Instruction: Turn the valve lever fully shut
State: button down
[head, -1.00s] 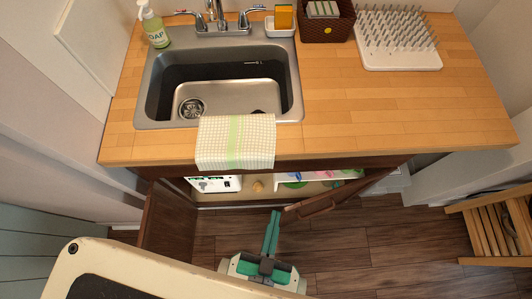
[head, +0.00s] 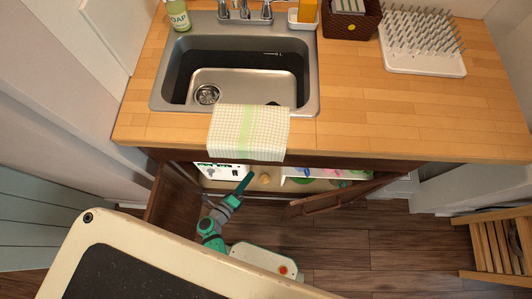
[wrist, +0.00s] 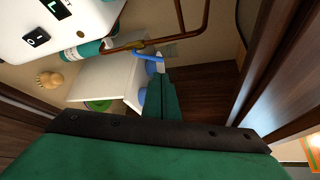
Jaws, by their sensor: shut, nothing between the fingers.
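In the wrist view, a blue valve lever (wrist: 147,55) sits by a copper pipe (wrist: 130,41) inside the cabinet. The lever slants across the picture just beyond my fingertips. My gripper (wrist: 160,78) is shut and empty, with its green fingers pointing into the cabinet. I cannot tell whether the fingertips touch the lever. In the head view, my gripper (head: 245,182) is at the cabinet opening, below the hanging towel (head: 248,132). The lever and pipe are hidden there by the counter and towel.
A white box with a display (wrist: 60,25) and a beige knob-like item (wrist: 48,79) are beside the pipe. A white shelf unit (wrist: 98,82) stands near the fingers. The open cabinet doors flank the opening; the right one (head: 335,195) juts outward.

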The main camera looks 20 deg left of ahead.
jog(key=f+x, duration=0.1)
jog(key=x, duration=1.3)
jog(key=shift+f+m, duration=0.3)
jog(key=shift+w, duration=0.25)
